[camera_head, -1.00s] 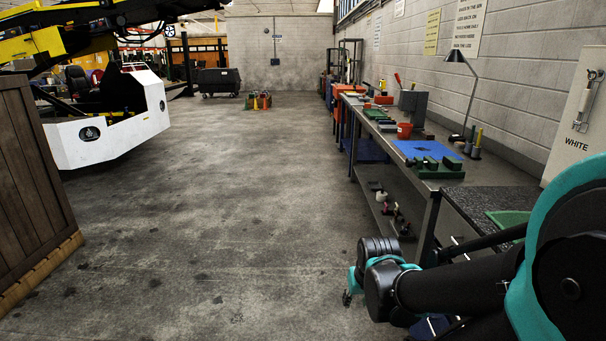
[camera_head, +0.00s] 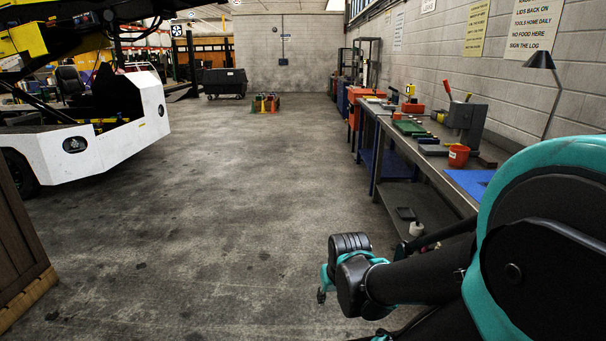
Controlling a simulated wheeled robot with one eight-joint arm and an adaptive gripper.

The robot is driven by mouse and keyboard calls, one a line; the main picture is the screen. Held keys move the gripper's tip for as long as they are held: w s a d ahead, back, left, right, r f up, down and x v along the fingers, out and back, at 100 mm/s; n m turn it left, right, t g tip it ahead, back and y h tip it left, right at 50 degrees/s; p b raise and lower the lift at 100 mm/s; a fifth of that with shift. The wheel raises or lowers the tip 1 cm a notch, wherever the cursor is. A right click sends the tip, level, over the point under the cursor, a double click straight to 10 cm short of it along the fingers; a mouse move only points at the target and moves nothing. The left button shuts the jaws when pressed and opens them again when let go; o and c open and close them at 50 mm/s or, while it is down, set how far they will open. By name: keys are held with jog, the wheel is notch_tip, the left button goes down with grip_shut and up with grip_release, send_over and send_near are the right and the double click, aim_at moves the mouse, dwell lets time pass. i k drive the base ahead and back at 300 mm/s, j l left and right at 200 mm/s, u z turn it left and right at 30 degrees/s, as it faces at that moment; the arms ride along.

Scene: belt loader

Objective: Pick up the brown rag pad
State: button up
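The long metal workbench (camera_head: 431,171) along the right wall carries many small items, too small or too far off to tell apart fully. My gripper (camera_head: 322,293) is at the lower middle, over the concrete floor and left of the bench, mostly hidden behind my own wrist. Only a small dark tip shows, so whether it is open or shut cannot be seen. My arm hides the near right part of the bench.
A wooden crate (camera_head: 18,245) and a white vehicle (camera_head: 95,145) stand left. The floor between is clear, with a dark cart (camera_head: 222,82) far back.

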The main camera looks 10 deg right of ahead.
aim_at(485, 160)
jog(key=i+j+z, duration=0.1)
jog(key=i+z, duration=0.2)
jog(key=i, duration=0.25)
jog(key=i+j+z, duration=0.3)
jog(key=i, duration=0.2)
jog(key=i+j+z, duration=0.35)
jog(key=i, duration=0.2)
jog(key=l, duration=0.1)
